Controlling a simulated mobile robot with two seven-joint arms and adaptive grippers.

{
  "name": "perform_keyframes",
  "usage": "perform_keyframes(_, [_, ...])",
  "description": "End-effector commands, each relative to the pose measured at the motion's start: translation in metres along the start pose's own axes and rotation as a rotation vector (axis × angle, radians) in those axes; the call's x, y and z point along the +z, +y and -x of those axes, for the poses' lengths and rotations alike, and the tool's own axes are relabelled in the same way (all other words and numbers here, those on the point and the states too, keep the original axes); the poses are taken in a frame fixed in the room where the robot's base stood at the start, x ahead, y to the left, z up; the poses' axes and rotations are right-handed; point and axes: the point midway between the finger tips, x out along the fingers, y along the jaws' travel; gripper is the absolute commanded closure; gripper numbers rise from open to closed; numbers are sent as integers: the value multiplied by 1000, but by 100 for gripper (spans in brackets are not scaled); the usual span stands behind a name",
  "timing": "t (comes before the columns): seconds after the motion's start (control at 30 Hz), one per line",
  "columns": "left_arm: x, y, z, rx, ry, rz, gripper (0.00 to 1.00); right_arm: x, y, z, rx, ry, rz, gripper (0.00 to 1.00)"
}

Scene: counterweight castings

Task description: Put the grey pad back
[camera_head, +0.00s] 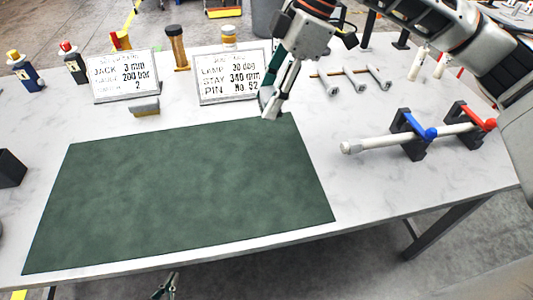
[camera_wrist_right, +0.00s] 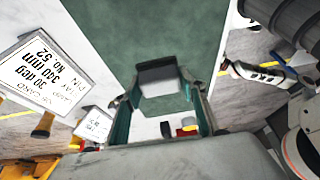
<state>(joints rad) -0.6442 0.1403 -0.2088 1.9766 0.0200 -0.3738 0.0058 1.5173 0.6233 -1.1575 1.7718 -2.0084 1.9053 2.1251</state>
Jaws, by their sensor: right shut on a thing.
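My right gripper (camera_head: 272,108) reaches in from the right and is shut on a grey pad (camera_wrist_right: 158,80), a small block between its fingers in the right wrist view. In the head view the fingers hide most of the pad. The gripper is at the far right corner of the dark green mat (camera_head: 190,190), just right of the front of the LAMP/STAY/PIN sign. I cannot tell whether the pad touches the table. My left gripper (camera_head: 165,288) shows only in part at the bottom edge, below the table's front edge; its opening is unclear.
Two signs (camera_head: 125,78) (camera_head: 230,75) stand behind the mat, with a grey-and-tan block (camera_head: 145,107) before the left one. Bottles (camera_head: 75,65) and posts stand at the back. A pale rod (camera_head: 405,138) lies in black clamps at right. The mat is clear.

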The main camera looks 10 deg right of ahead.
Motion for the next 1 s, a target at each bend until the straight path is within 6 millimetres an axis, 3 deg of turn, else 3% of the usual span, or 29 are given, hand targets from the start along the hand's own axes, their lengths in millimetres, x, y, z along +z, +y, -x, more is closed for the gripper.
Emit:
perform_keyframes(0.1, [2, 1, -1, 0, -2, -2, 100, 14, 0, -30, -6, 0, -3, 86])
perform_keyframes(0.4, [5, 0, -3, -1, -3, -6, 100, 40, 1, -93, -5, -1, -2, 86])
perform_keyframes(0.77, [4, -2, -4, -5, 1, -9, 100, 52, 2, -120, -2, 0, -1, 86])
perform_keyframes(1.0, [5, -2, -5, -6, 1, -11, 100, 65, 2, -150, -3, -1, -1, 86])
